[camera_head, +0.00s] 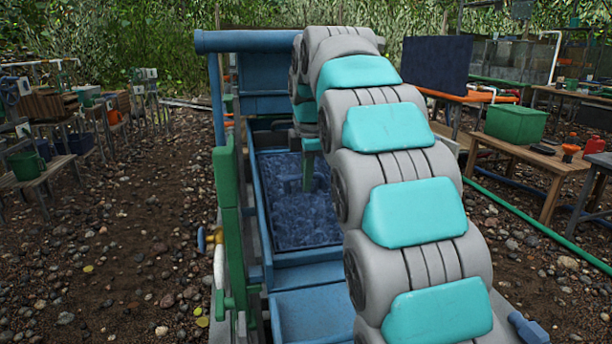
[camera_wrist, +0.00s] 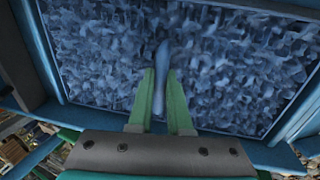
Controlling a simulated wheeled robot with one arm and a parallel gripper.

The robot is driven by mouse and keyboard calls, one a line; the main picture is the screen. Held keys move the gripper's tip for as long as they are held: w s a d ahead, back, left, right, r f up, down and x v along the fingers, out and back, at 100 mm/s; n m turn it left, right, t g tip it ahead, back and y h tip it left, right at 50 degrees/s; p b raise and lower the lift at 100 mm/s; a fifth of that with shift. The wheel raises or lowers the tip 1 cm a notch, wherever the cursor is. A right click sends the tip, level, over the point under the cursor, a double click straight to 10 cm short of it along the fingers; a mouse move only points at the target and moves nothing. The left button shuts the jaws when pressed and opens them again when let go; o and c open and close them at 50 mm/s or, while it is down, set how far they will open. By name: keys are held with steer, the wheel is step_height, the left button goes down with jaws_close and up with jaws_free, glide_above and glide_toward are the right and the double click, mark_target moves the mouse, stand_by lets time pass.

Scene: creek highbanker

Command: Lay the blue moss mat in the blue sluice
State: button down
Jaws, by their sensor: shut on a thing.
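The blue moss mat (camera_head: 292,225) is a dark blue textured sheet. In the head view it lies flat between the side walls of the blue sluice (camera_head: 312,315), in the trough's upper part. It fills most of the wrist view (camera_wrist: 225,65), framed by blue edges. My gripper (camera_wrist: 161,78) points down at the mat and is shut on a smooth blue upright grip (camera_wrist: 162,62) at its middle. In the head view my green fingers (camera_head: 309,178) show over the mat, partly hidden by my arm. I cannot tell whether the mat's underside touches the sluice floor.
A green post (camera_head: 232,235) and a brass valve (camera_head: 207,239) stand along the sluice's left side. On the right, a wooden bench (camera_head: 535,160) holds a green bin (camera_head: 515,124); a green hose (camera_head: 540,226) crosses the gravel. Benches with buckets stand at the left.

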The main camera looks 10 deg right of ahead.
steer(key=c, duration=0.8)
jaws_free()
steer(key=shift+o, duration=0.2)
steer(key=v, duration=0.4)
steer(key=shift+r, duration=0.25)
steer(key=shift+p+v, duration=0.4)
steer(key=shift+v, duration=1.25)
